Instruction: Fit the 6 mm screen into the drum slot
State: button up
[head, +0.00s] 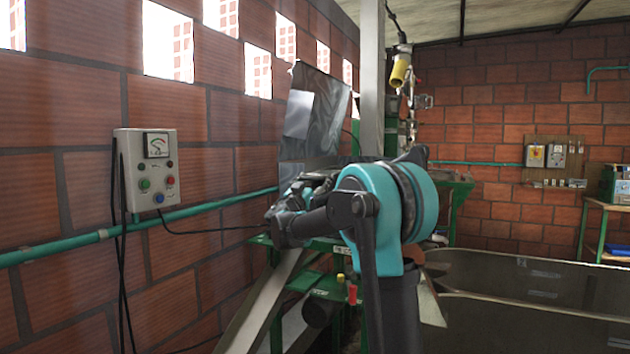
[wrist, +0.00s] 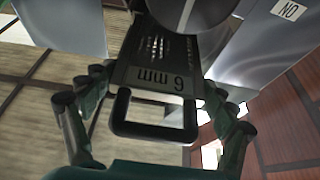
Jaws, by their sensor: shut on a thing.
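The 6 mm screen (wrist: 155,80) is a dark plate marked "6 mm", with slots toward its far end and a dark loop handle at its near end. My gripper (wrist: 156,92) is shut on it, with green-black fingers on both sides. The far end of the screen lies against a shiny rounded metal part (wrist: 185,12), which looks like the drum. I cannot tell whether the screen has entered the slot. In the head view, my gripper (head: 287,205) is at the machine, below its tall sheet-metal part (head: 318,118); my arm hides the screen and the slot.
A grey control box (head: 147,170) with a gauge hangs on the brick wall at left, with a green pipe (head: 65,247) beside it. The green machine frame (head: 335,262) stands below my gripper. A large grey tank (head: 530,290) fills the lower right.

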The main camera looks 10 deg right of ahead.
jog(key=shift+w+d, duration=0.75)
jog(key=shift+w, duration=0.3)
jog(key=shift+w+d, duration=0.8)
jog(key=shift+w, duration=0.25)
jog(key=shift+w+d, duration=0.75)
jog(key=shift+w, duration=0.3)
dwell(0.4)
jog(key=o, duration=1.7)
jog(key=v, duration=1.2)
